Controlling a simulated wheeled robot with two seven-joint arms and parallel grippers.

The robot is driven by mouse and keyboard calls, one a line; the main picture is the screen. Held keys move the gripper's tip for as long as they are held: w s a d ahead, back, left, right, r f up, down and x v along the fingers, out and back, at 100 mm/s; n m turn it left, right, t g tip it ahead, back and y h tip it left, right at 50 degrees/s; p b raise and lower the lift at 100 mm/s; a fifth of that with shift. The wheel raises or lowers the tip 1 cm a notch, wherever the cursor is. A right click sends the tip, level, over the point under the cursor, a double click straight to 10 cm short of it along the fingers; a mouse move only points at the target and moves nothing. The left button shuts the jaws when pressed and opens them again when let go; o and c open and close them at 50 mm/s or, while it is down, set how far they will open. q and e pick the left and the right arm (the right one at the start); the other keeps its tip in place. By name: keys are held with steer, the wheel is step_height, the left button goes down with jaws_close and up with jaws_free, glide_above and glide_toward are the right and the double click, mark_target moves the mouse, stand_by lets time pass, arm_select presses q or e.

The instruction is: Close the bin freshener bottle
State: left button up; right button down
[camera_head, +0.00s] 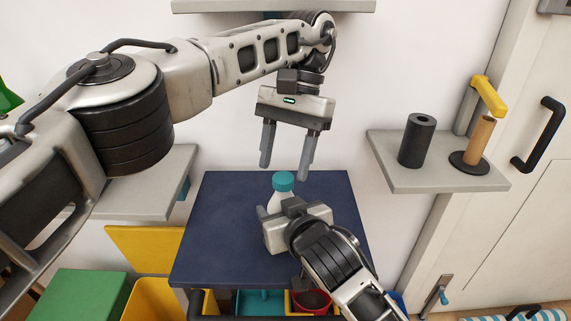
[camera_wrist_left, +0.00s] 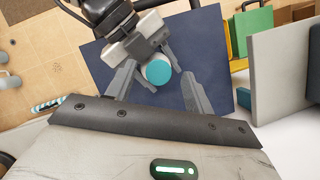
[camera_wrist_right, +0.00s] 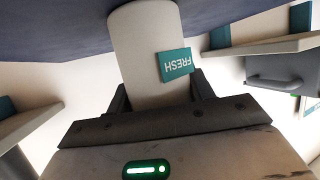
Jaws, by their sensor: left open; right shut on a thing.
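The white bottle (camera_head: 274,203) has a teal cap (camera_head: 283,181) on its top and is about upright over the blue table. I cannot tell how tightly the cap sits. My right gripper (camera_head: 284,209) is shut around the bottle's body and hides much of it in the head view. My left gripper (camera_head: 284,172) is open and empty, pointing down above the cap. The left wrist view shows the cap (camera_wrist_left: 158,72) between its spread fingers, apart from them.
The blue table (camera_head: 225,215) is clear left of the bottle. A shelf (camera_head: 440,181) at right holds a black roll (camera_head: 417,141) and a brown tube on a dark stand (camera_head: 479,142). A yellow bin (camera_head: 152,297) and a green box (camera_head: 88,296) stand at lower left.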

arm_select(q)
steer(key=shift+r, duration=1.3)
steer(key=shift+c, duration=0.4)
